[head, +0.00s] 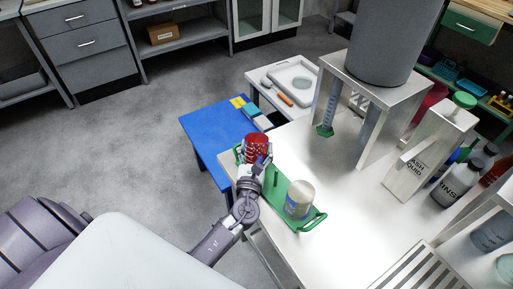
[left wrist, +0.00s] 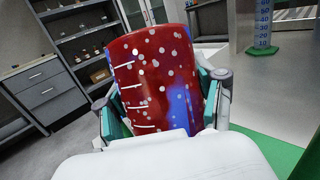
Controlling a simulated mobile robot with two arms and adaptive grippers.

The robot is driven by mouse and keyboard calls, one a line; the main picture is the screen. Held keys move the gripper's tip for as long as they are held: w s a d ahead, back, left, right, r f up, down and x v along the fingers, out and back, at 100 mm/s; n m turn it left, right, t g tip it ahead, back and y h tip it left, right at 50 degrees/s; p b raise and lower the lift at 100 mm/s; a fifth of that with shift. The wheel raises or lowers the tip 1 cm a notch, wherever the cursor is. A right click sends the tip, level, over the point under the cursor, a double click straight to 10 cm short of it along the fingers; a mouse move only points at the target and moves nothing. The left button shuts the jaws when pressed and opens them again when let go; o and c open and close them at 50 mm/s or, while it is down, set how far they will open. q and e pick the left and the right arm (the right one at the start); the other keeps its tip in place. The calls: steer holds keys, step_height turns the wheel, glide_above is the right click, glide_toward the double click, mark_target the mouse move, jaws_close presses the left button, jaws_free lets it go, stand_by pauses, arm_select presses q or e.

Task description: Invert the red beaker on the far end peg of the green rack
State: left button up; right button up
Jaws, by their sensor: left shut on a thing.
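The red beaker (head: 257,143), dotted with pale spots and marked with white lines, is between the fingers of my left gripper (head: 256,158). In the left wrist view the beaker (left wrist: 155,75) fills the middle, with the teal finger pads of my gripper (left wrist: 162,105) against both sides. It is over the far end of the green rack (head: 275,188); I cannot tell whether it touches the rack or a peg. A pale beaker (head: 299,199) with a blue mark is at the rack's near end. My right gripper is out of view.
The rack lies along the left edge of the white table (head: 340,165). A blue table (head: 205,140) and a white tray (head: 293,80) are beyond. A white stand (head: 385,95), a green-based cylinder (head: 327,118) and bottles (head: 455,183) stand to the right.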

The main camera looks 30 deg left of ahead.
arm_select(q)
steer(key=shift+f, duration=0.1)
steer(key=o, duration=1.3)
steer(key=shift+o, duration=0.2)
step_height(320, 180, up, 10)
steer(key=shift+r, duration=0.1)
